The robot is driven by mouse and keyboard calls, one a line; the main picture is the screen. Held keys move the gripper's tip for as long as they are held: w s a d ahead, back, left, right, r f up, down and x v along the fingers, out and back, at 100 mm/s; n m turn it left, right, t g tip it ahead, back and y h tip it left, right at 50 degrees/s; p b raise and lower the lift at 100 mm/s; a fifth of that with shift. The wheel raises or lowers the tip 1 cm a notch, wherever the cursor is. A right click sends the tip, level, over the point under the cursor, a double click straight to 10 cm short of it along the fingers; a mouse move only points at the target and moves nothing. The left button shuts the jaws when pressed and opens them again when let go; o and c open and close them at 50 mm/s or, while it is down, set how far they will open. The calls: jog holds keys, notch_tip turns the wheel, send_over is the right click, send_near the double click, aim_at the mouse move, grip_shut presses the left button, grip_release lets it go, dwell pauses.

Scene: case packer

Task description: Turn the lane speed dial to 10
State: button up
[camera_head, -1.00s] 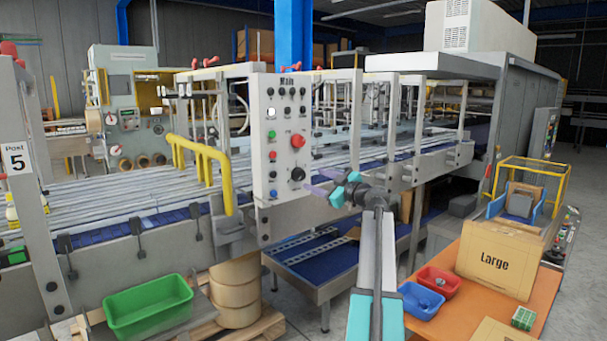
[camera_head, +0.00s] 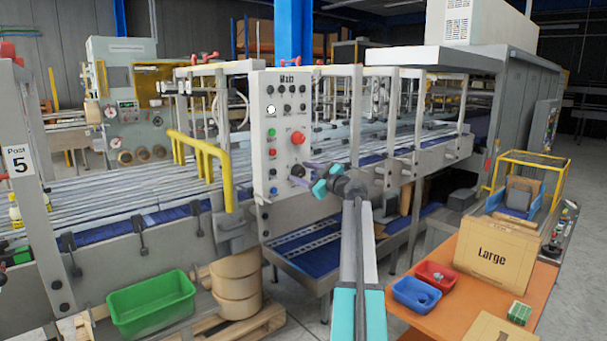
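The white control panel labelled "Main" (camera_head: 284,95) stands upright at the front of the conveyor machine. A black round dial (camera_head: 297,170) sits low on its right side, below a large red button; its scale and setting are too small to read. The fingers look spread, one above the other. I cannot tell whether they touch the dial or are just in front of it.
The panel also carries a red button (camera_head: 298,138), a green button (camera_head: 271,132) and other small controls. A yellow rail (camera_head: 222,165) stands left of it. An orange table (camera_head: 470,290) with a "Large" box (camera_head: 490,255) and red and blue bins is at the right.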

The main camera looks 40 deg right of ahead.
jog(key=c, duration=0.9)
